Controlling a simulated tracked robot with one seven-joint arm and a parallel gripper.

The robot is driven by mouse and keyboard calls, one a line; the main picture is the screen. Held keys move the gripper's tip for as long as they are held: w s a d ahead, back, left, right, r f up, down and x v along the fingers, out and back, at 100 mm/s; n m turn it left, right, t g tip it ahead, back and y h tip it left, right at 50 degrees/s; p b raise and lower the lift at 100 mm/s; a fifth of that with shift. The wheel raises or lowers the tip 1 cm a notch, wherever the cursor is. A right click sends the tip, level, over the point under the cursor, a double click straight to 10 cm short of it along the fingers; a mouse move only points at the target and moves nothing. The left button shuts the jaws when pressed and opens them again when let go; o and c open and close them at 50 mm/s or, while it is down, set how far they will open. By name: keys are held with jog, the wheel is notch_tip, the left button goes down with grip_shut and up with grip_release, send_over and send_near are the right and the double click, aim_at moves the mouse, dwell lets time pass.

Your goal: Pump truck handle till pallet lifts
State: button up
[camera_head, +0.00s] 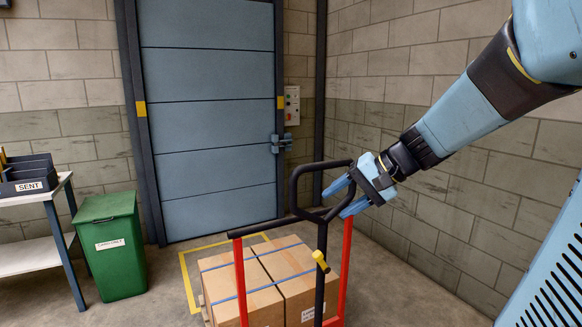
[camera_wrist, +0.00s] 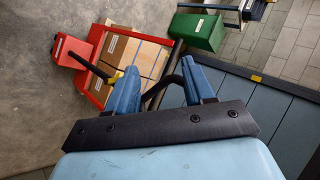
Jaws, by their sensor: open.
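The truck handle (camera_head: 296,182) is a black loop on a dark stem, standing up in front of the red truck frame (camera_head: 240,285). My gripper (camera_head: 333,203) is open at the right side of the loop. In the wrist view, part of the black handle (camera_wrist: 163,92) shows between the spread blue fingers of my gripper (camera_wrist: 158,66); I cannot tell whether they touch it. A yellow-tipped lever (camera_head: 320,260) sits on the stem. Strapped cardboard boxes (camera_head: 258,283) stand behind the frame. The pallet under them is mostly hidden, so its height cannot be told.
A green bin (camera_head: 115,255) and a bench (camera_head: 30,257) with dark SENT trays (camera_head: 28,178) stand at left. A blue shutter door (camera_head: 207,130) with a latch (camera_head: 281,143) is behind. Yellow floor lines (camera_head: 190,282) surround the load. A block wall closes the right side.

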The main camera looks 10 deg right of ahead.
jog(key=w+d+r+m+t+y, duration=0.1)
jog(key=w+d+m+t+y, duration=0.15)
jog(key=w, duration=0.45)
jog(key=m+t, duration=0.4)
jog(key=t, duration=0.1)
send_near(322, 166)
jog(key=d, duration=0.3)
jog(key=shift+n+g, duration=0.25)
jog(key=x, duration=1.4)
jog(key=shift+w+d, duration=0.3)
jog(key=shift+d, duration=0.05)
jog(key=shift+c, duration=0.3)
grip_shut()
